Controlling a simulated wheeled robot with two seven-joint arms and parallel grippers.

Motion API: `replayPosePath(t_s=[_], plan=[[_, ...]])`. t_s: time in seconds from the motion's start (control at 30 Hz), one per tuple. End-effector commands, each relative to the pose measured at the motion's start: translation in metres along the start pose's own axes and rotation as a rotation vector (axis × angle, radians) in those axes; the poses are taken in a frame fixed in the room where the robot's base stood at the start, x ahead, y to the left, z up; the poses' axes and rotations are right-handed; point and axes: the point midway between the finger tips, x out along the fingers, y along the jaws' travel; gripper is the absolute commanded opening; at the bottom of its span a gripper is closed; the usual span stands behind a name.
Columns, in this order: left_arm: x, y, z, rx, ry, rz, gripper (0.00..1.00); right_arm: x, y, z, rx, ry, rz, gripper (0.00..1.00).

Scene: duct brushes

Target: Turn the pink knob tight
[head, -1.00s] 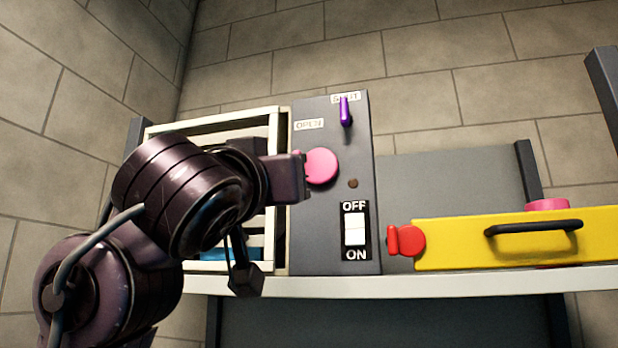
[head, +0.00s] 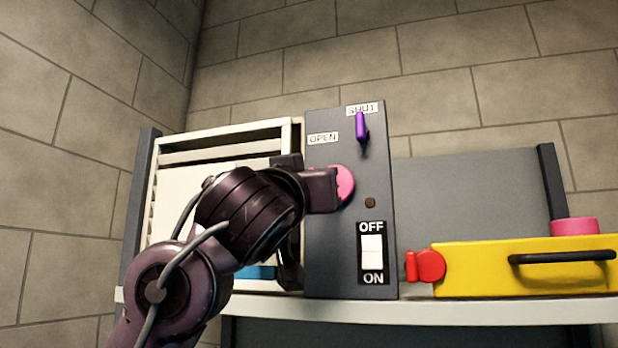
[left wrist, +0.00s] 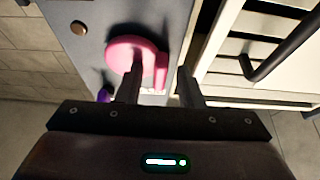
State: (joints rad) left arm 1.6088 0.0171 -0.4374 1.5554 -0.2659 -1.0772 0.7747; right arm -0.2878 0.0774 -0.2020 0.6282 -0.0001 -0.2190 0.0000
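The pink knob (head: 346,184) is on the front of the grey panel (head: 335,250), partly hidden behind my left gripper (head: 322,190) in the head view. In the left wrist view the knob (left wrist: 128,50) is a round pink disc with a raised pink tab (left wrist: 162,70) at its side. My left gripper's fingers (left wrist: 159,72) stand apart, with the tab showing between them. One finger overlaps the disc in the picture; I cannot tell whether it touches. My right gripper is in no view.
A purple lever (head: 361,127) is at the SHUT label above the knob. An OFF/ON switch (head: 372,252) sits below it. A slatted white frame (head: 228,132) stands to the left. A yellow box (head: 480,262) with a black handle, a red knob (head: 430,266) and a pink cylinder (head: 574,227) are at right.

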Motion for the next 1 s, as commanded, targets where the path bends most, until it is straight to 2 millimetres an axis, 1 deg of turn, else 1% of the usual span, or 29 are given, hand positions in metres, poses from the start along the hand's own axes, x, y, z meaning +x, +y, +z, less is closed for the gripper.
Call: replayPosePath(t_s=[0.03,0.2,0.3,0.43,0.67,0.83,1.0], plan=[[0.000,0.000,0.000,0.000,0.000,0.000,0.34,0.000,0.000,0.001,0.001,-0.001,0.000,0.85],[0.000,0.000,0.000,0.000,0.000,0.000,0.11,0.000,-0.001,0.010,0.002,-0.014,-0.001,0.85],[0.000,0.000,0.000,0.000,0.000,0.000,0.00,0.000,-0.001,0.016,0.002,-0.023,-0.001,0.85],[0.000,0.000,0.000,0.002,0.000,0.001,0.00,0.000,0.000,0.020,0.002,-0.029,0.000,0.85],[0.000,-0.001,0.001,0.046,-0.002,0.019,0.00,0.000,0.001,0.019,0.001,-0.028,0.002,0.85],[0.000,-0.001,0.001,0.133,-0.003,0.055,0.00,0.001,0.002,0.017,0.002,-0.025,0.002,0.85],[0.000,-0.001,0.000,0.265,-0.002,0.111,0.00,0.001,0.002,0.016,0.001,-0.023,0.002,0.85]])
